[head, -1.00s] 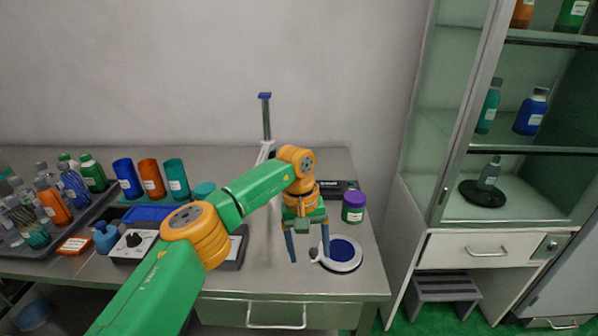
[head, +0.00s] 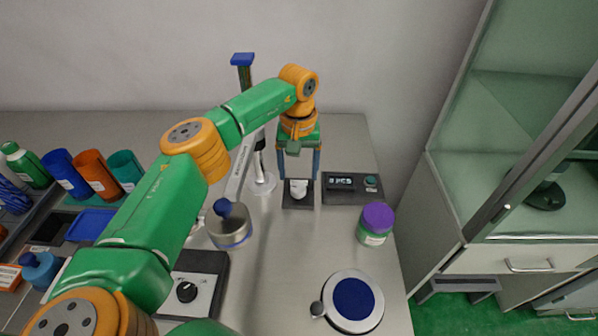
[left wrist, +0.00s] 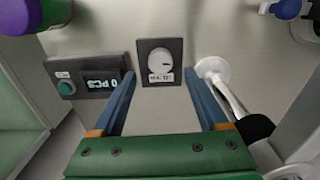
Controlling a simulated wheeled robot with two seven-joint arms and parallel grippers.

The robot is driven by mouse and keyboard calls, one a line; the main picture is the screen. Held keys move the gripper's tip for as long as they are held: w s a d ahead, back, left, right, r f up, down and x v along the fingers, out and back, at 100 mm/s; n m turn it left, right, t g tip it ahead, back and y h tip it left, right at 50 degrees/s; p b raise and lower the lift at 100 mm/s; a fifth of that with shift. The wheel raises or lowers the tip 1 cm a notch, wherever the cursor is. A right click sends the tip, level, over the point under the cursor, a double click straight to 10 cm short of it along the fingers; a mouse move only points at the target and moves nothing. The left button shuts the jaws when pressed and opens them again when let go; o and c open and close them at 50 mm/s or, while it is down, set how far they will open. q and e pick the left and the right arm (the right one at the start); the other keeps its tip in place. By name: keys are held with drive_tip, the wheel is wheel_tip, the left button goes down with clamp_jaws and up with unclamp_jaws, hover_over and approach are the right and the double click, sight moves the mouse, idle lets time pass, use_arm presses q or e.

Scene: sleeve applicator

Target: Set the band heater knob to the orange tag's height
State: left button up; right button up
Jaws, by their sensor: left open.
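A white round knob (head: 298,187) sits on a small dark block (head: 297,202) at the back of the bench. In the left wrist view the knob (left wrist: 160,61) shows a printed label below it, too small to read surely. My left gripper (head: 299,178) is open, pointing down, one blue finger at each side of the knob; I cannot tell whether they touch it. The wrist view shows the gripper (left wrist: 159,76) empty. A black knob (head: 187,291) sits on a pale-topped box at the front left. An orange tag (head: 8,277) with a white label lies at the left edge, partly cut off.
A dark display box (head: 343,188) with a teal button stands right of the knob block.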

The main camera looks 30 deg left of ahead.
sight(298, 188)
use_arm(q)
drive_tip(key=f, duration=0.4)
drive_tip(key=shift+s+d+p, duration=0.1)
drive_tip(key=shift+s+p, duration=0.2)
drive_tip(key=shift+w+f, duration=0.2)
drive_tip(key=shift+f, duration=0.15)
drive_tip(key=shift+s+r, duration=0.1)
clamp_jaws()
use_arm(e)
drive_tip(key=shift+s+d+r, duration=0.15)
drive_tip(key=shift+s+r, duration=0.05)
drive_tip(key=shift+r, duration=0.2)
use_arm(q)
drive_tip(key=shift+n, duration=0.4)
